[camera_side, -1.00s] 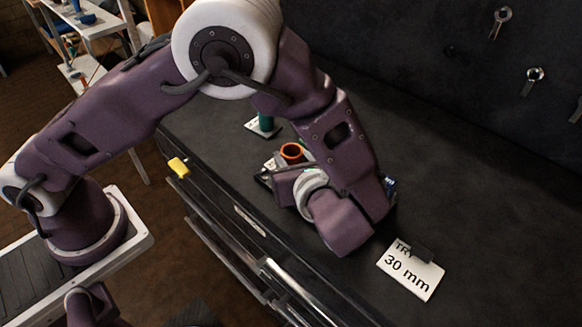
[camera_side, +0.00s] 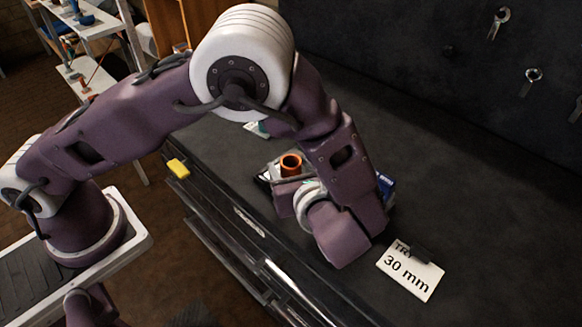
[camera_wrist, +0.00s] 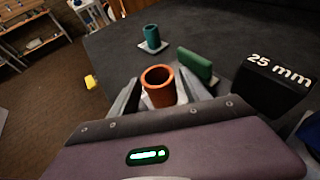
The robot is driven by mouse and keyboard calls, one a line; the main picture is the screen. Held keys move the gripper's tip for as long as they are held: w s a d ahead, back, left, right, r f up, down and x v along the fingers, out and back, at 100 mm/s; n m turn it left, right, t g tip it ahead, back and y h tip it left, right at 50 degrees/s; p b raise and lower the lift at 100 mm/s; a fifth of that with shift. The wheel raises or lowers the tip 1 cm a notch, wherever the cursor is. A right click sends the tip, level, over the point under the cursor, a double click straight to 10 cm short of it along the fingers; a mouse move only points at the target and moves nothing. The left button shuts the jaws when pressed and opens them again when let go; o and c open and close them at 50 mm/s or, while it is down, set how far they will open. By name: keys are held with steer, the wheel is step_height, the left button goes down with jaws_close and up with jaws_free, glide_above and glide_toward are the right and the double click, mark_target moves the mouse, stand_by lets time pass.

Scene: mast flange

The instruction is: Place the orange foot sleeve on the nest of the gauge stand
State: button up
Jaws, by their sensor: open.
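The orange foot sleeve (camera_wrist: 158,88) stands upright, its open top facing up, between the two fingers of my gripper (camera_wrist: 159,84) in the wrist view. The fingers are apart, one on each side of it; whether either touches it I cannot tell. A pale surface shows at the sleeve's foot, but its base is mostly hidden. In the side view the sleeve (camera_side: 290,165) rises above my gripper, and my wrist covers much of what is below. The nest of the gauge stand cannot be made out clearly.
A black block marked 25 mm (camera_wrist: 272,84) and a green upright piece (camera_wrist: 195,65) stand close by on the right. A teal cylinder (camera_wrist: 152,36) stands on a pale plate behind.

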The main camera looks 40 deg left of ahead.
steer(key=v, duration=1.2)
steer(key=s+a+r+n+g+h, duration=0.4)
steer(key=a+r+n+g+h, duration=0.15)
steer(key=a+r+n, duration=0.7)
steer(key=s+a+r+n+t+h, duration=0.2)
steer(key=s+a+n+t+h, duration=0.2)
steer(key=s+n, duration=0.6)
steer(key=shift+a+n+h, duration=0.55)
steer(key=shift+n+h, duration=0.2)
steer(key=shift+h, duration=0.4)
